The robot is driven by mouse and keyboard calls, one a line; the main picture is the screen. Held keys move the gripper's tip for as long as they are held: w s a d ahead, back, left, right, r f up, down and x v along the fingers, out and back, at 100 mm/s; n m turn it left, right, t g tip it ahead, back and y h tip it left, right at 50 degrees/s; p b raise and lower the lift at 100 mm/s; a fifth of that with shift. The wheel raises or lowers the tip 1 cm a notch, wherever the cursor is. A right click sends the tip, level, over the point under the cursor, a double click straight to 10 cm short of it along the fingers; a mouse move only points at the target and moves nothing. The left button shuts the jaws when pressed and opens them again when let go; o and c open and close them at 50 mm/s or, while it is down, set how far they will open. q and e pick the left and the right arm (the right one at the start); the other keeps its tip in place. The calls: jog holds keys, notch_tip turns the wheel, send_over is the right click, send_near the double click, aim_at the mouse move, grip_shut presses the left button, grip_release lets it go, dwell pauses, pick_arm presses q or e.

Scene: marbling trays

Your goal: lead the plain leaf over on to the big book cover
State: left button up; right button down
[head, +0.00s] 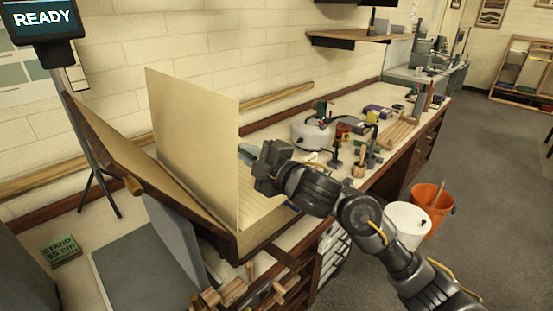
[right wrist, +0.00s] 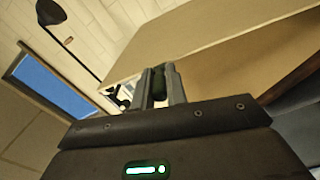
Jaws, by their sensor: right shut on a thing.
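The plain leaf (head: 190,140) is a large cream sheet standing upright in the head view, rising from the open book. The big book cover (head: 125,155) is a brown board leaning outward to the left of the leaf, apart from it at the top. Pale ruled pages (head: 262,198) lie to the right of the leaf. My right gripper (head: 245,154) is shut at the leaf's right edge, about mid-height; its fingertips are partly hidden. In the right wrist view the two fingers (right wrist: 160,85) are close together beside a broad tan surface. My left gripper is not in view.
A READY screen (head: 42,20) stands at the upper left. A green STAND 55 cm block (head: 62,251) sits on the bench at left. A white pot (head: 312,134) and several tools crowd the bench behind my right gripper. An orange bucket (head: 432,208) stands on the floor.

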jog(key=s+a+n+b, duration=0.3)
jog(key=s+a+b, duration=0.1)
jog(key=s+a, duration=0.1)
jog(key=shift+s+a+n+b, duration=0.3)
jog(key=shift+s+a+b, duration=0.1)
jog(key=shift+s, duration=0.3)
jog(key=shift+f, duration=0.1)
jog(key=c, duration=1.4)
grip_release()
jog(key=shift+a, duration=0.1)
jog(key=shift+s+f, duration=0.1)
jog(key=shift+s, duration=0.05)
jog(key=p+v, duration=0.2)
jog(key=v, duration=0.8)
jog(key=shift+s+d, duration=0.15)
jog(key=shift+d, duration=0.2)
